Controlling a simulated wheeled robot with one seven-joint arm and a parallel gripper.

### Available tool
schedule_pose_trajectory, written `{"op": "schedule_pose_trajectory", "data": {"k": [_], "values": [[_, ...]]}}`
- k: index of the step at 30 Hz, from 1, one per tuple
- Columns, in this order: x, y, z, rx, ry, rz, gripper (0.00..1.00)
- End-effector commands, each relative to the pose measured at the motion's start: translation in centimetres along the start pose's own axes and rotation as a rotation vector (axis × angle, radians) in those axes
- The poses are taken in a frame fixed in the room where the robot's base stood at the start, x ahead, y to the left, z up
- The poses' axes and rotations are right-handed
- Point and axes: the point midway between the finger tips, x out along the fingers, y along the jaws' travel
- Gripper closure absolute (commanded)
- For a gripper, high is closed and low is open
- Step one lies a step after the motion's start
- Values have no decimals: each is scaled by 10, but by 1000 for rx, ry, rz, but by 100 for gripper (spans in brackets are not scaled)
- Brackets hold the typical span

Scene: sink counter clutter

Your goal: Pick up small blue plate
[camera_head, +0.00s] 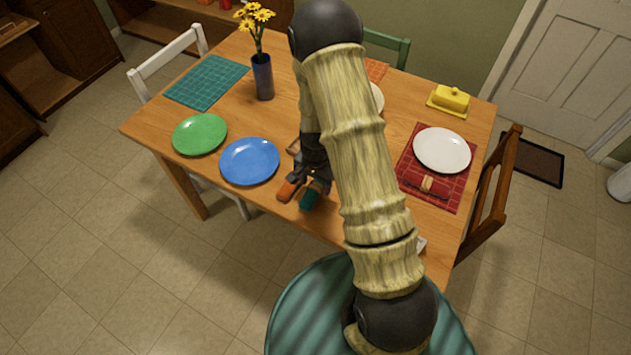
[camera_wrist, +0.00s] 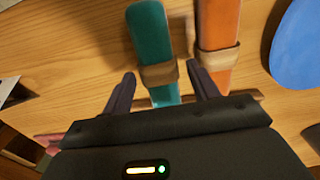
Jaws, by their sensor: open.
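The small blue plate (camera_head: 249,161) lies flat on the wooden table near its front edge, between a green plate and my gripper. My gripper (camera_head: 306,184) is open, to the right of the blue plate and apart from it. In the wrist view, my gripper's fingers (camera_wrist: 161,76) are spread, with a teal rolled napkin (camera_wrist: 150,45) showing between and beyond them. An orange rolled napkin (camera_wrist: 218,40) lies to the right of the teal one. Part of the blue plate (camera_wrist: 298,48) shows at the right edge of the wrist view.
The green plate (camera_head: 200,134) sits left of the blue plate. A dark vase (camera_head: 262,78) with yellow flowers stands behind. A white plate (camera_head: 442,150), red placemat (camera_head: 413,186) and yellow butter dish (camera_head: 451,99) are at the right. My arm hides the table's middle.

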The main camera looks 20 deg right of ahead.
Motion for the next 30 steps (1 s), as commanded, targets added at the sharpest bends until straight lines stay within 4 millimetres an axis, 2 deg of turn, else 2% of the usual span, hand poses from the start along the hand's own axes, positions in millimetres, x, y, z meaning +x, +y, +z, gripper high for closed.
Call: {"op": "schedule_pose_trajectory", "data": {"k": [8,24,30], "values": [[-14,0,-2,3,2,-1,41],[-105,-1,0,-1,2,-3,41],[-122,-1,1,-3,0,0,41]]}}
